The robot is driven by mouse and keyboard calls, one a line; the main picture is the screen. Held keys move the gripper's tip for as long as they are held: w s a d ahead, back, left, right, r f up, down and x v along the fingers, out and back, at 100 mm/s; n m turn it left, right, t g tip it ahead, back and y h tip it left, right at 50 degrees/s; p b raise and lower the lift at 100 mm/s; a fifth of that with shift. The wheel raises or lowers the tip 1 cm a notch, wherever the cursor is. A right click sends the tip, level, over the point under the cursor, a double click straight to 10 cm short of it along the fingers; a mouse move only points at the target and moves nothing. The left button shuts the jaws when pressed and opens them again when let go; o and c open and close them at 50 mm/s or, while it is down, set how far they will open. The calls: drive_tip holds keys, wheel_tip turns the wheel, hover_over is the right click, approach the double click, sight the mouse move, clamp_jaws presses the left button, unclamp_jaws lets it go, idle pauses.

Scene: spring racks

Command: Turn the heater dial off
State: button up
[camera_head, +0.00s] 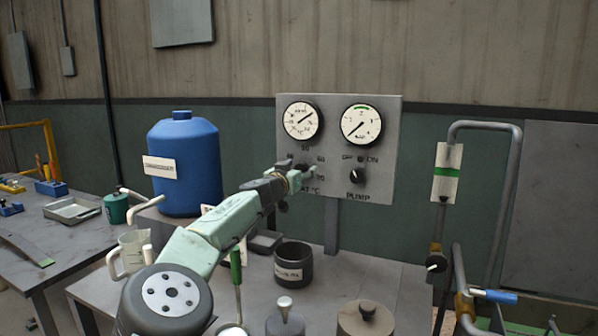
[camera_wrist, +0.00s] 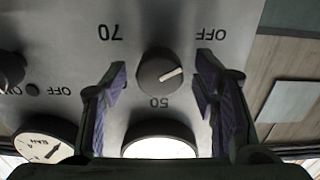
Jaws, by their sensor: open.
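The heater dial (camera_wrist: 160,72) is a round dark knob on the grey panel (camera_head: 388,110). The wrist view looks at it upside down. Its pale pointer line points right and slightly up, toward the side of the right-hand finger. The printed marks "50", "70" and "OFF" show around it; others are hidden behind the fingers. "OFF" is at upper right. My gripper (camera_head: 300,177) is open in front of the panel, with a purple-padded finger on each side of the dial. I see gaps between the pads and the knob. In the head view my gripper mostly covers the dial.
A blue container (camera_head: 184,165) stands left of my arm. A dark labelled pot (camera_head: 293,264) sits on the bench below. Pipes with a blue-handled valve (camera_head: 494,296) stand at right.

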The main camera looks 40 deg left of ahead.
drive_tip(key=shift+s, duration=0.1)
drive_tip(key=v, duration=1.2)
